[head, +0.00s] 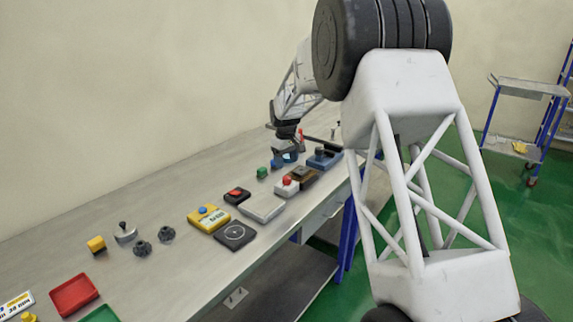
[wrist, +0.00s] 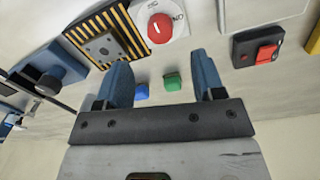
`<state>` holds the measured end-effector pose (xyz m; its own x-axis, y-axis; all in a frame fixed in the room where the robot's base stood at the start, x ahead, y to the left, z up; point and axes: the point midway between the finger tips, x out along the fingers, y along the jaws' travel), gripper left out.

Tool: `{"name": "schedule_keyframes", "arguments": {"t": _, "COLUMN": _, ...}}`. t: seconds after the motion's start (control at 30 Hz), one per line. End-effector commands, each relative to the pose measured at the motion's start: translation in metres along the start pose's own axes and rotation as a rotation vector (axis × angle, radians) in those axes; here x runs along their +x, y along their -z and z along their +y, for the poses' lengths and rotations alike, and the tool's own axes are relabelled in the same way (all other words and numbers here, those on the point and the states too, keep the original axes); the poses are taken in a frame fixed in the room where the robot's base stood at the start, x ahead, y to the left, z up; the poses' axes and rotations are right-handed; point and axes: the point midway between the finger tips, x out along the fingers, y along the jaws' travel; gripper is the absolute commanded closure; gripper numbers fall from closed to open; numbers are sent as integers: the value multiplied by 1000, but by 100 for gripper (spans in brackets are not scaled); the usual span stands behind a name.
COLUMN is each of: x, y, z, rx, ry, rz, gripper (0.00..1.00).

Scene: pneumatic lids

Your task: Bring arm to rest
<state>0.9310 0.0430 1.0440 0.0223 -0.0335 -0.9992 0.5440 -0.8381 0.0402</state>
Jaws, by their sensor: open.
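My gripper (head: 284,158) is over the far part of the workbench (head: 150,262) in the head view, partly hidden by its own arm. In the wrist view my gripper (wrist: 163,76) shows two blue fingers spread apart, with nothing held between them. A small blue block (wrist: 142,91) and a small green block (wrist: 172,82) appear in the gap between the fingers, on the bench surface beyond. The green block also shows in the head view (head: 262,173), just left of the gripper.
Near the gripper are a red button box (head: 287,187), a red rocker switch (wrist: 266,53) and a striped plate (wrist: 105,43). A yellow box (head: 208,218), black knobs and a red tray (head: 73,294) lie nearer. A trolley (head: 520,90) stands right. The bench's back strip is clear.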

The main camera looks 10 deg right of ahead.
Motion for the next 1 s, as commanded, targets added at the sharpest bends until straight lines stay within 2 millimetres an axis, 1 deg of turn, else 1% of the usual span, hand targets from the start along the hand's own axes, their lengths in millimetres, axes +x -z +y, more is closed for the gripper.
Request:
{"name": "schedule_keyframes", "arguments": {"t": 0.37, "x": -2, "y": -2, "z": -1, "rx": 2, "ry": 0, "rz": 1, "gripper": 38}}
{"name": "schedule_keyframes", "arguments": {"t": 0.47, "x": -7, "y": -7, "z": -3, "rx": 8, "ry": -1, "rz": 3, "gripper": 38}}
{"name": "schedule_keyframes", "arguments": {"t": 0.57, "x": -16, "y": -16, "z": -7, "rx": 18, "ry": -3, "rz": 7, "gripper": 38}}
{"name": "schedule_keyframes", "arguments": {"t": 0.67, "x": -29, "y": -30, "z": -13, "rx": 35, "ry": -6, "rz": 13, "gripper": 38}}
{"name": "schedule_keyframes", "arguments": {"t": 0.77, "x": -44, "y": -49, "z": -21, "rx": 56, "ry": -8, "rz": 20, "gripper": 38}}
{"name": "schedule_keyframes", "arguments": {"t": 1.0, "x": -80, "y": -101, "z": -45, "rx": 117, "ry": -15, "rz": 40, "gripper": 38}}
